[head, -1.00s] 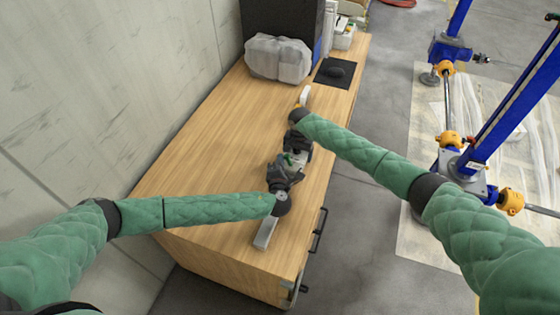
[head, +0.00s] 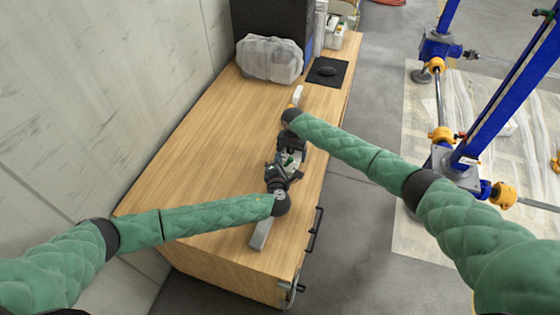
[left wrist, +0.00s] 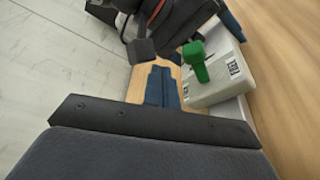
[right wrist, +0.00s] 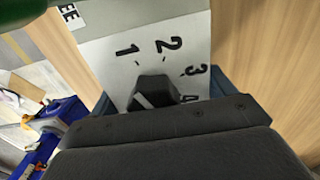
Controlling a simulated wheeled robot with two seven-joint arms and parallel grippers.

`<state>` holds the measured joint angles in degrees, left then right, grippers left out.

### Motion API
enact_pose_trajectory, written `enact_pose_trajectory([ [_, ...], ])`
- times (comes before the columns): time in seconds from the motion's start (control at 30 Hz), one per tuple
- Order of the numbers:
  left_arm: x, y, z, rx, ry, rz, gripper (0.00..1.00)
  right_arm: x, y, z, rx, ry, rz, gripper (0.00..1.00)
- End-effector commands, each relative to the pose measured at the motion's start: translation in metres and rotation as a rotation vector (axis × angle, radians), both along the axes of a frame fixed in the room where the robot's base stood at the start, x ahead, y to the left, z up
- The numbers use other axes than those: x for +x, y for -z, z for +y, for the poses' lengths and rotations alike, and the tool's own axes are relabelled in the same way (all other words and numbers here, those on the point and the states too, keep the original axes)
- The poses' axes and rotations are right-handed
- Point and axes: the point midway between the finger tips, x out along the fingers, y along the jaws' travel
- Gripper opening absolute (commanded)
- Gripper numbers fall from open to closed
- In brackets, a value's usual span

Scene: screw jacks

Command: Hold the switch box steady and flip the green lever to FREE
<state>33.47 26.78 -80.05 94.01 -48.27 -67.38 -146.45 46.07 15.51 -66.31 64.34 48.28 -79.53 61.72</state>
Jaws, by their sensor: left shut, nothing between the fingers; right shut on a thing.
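The pale switch box (head: 290,158) sits on the wooden bench between my two hands, small and partly hidden in the head view. In the left wrist view the box (left wrist: 222,88) shows its green lever (left wrist: 199,66) and two labels, one reading FREE (left wrist: 235,67). The lever sticks up; which label it points at is hard to tell. My left gripper (left wrist: 163,85) is shut and empty, beside the box and lever.
The bench top (head: 200,150) is clear to the left. A plastic-wrapped bundle (head: 268,58) and a black mat (head: 327,72) lie at its far end. Blue screw jacks (head: 500,90) stand on the floor to the right. Handles (head: 315,230) stick out from the bench's right side.

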Motion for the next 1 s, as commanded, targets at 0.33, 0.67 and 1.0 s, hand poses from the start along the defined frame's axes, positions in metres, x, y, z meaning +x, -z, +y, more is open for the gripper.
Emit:
enact_pose_trajectory([
  [0.33, -0.025, -0.007, 0.027, -0.001, 0.001, 0.003, 0.00, 0.000, 0.000, 0.001, 0.001, -0.001, 0.001, 0.27],
  [0.67, -0.077, -0.001, 0.027, 0.000, 0.000, 0.001, 0.00, 0.000, 0.000, 0.000, 0.000, 0.000, 0.000, 0.27],
  [1.0, -0.090, 0.001, 0.027, 0.000, 0.000, -0.001, 0.00, 0.000, 0.000, 0.000, 0.000, 0.000, 0.000, 0.27],
])
